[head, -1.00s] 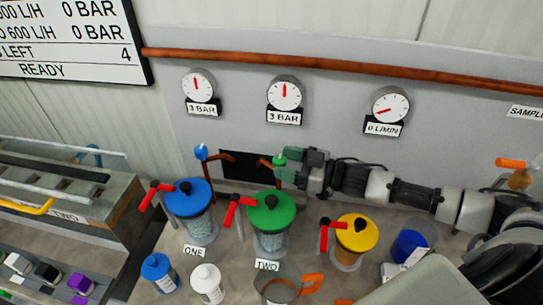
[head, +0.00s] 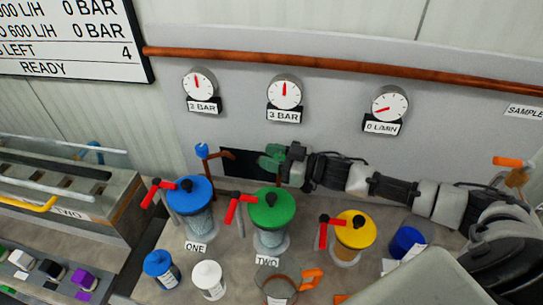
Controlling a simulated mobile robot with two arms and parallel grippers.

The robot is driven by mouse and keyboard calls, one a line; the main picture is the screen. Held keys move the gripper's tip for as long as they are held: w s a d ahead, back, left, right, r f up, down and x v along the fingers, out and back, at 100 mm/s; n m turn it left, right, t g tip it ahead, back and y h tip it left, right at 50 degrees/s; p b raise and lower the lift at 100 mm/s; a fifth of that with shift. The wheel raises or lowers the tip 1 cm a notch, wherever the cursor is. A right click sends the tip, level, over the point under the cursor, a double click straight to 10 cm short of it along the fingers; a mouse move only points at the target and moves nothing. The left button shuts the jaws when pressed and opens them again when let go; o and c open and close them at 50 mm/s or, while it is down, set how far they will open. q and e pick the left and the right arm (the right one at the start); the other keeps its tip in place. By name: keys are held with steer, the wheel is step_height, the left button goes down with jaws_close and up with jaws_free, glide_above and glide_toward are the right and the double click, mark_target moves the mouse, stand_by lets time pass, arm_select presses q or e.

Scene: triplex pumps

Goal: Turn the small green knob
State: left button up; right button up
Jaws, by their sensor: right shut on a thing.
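The small green knob (head: 268,163) is at the wall, right of the dark opening and above the green-lidded canister. My right gripper (head: 277,153) reaches in from the right and is shut on the knob. The fingers hide much of it, so its exact angle cannot be told. My left gripper is out of view.
A small blue knob (head: 202,151) is to the left. Below stand canisters with blue (head: 190,190), green (head: 273,210) and yellow (head: 356,230) lids and red handles. Gauges (head: 285,93) hang above. A blue bottle (head: 161,268), a white bottle (head: 208,279) and a jug (head: 276,283) stand in front.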

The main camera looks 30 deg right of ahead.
steer(key=shift+m+t+h, duration=0.4)
steer(key=shift+h, duration=0.1)
steer(key=shift+w+d+m+t+h+p, duration=0.1)
steer(key=shift+d+m+t+h+p, duration=0.15)
steer(key=shift+m+t+h+p, duration=0.95)
steer(key=shift+w+d+m+t+h+p, duration=0.1)
steer(key=shift+d+m+t+h, duration=0.15)
steer(key=shift+m+h, duration=1.95)
steer(key=shift+w+d+m+t+h+p, duration=0.2)
steer(key=shift+m+t+h+p, duration=0.45)
steer(key=shift+h, duration=1.95)
steer(key=shift+s+d+h, duration=0.1)
steer(key=shift+s+h, duration=0.05)
steer(key=shift+h, duration=0.15)
steer(key=o, duration=0.9)
steer(key=shift+y, duration=0.5)
